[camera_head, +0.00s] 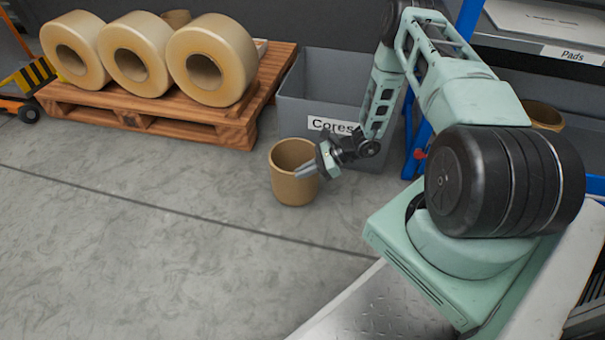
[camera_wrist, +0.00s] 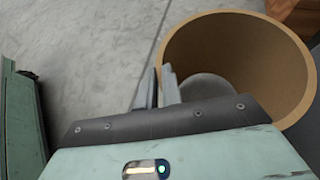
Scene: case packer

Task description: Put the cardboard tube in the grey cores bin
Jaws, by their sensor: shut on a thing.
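The cardboard tube (camera_head: 291,191) is a short, wide brown cylinder, upright with its open end up, in front of the grey cores bin. In the wrist view the tube (camera_wrist: 285,62) shows its hollow inside at the upper right. My gripper (camera_head: 304,172) is shut on the right side of its wall, with one finger inside and one outside; the fingers (camera_wrist: 163,76) also show in the wrist view. I cannot tell whether the tube touches the floor. The grey cores bin (camera_head: 300,88), labelled "Cores", stands behind the tube; my arm covers part of its right side.
A wooden pallet (camera_head: 215,130) with three large tan tape rolls (camera_head: 128,55) stands left of the bin. A blue-framed shelf (camera_head: 412,140) marked "Pads" is at the right. An orange pallet-jack part (camera_head: 28,112) is at far left. The floor at front left is clear.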

